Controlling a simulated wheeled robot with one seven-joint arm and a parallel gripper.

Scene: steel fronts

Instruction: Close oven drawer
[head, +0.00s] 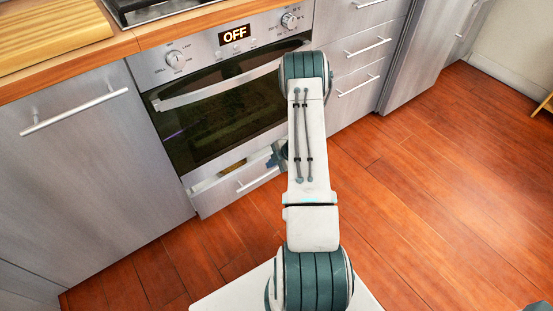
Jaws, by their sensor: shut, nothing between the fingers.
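The oven (225,100) has a dark glass door, a long handle and a display reading OFF. Below its door, the oven drawer (215,202) stands partly open. Its steel front has a small bar handle (258,180), and something yellowish shows inside. My gripper (279,155) is at the right part of the drawer, near its upper edge, mostly hidden behind my arm. Its fingers are shut with nothing between them. I cannot tell whether it touches the drawer. The drawer's right end is hidden by my arm.
A steel cabinet (85,165) with a bar handle stands left of the oven. Steel drawers (360,55) stand to the right, shut. A wooden board (50,35) lies on the counter. The wooden floor (440,160) is clear at the right.

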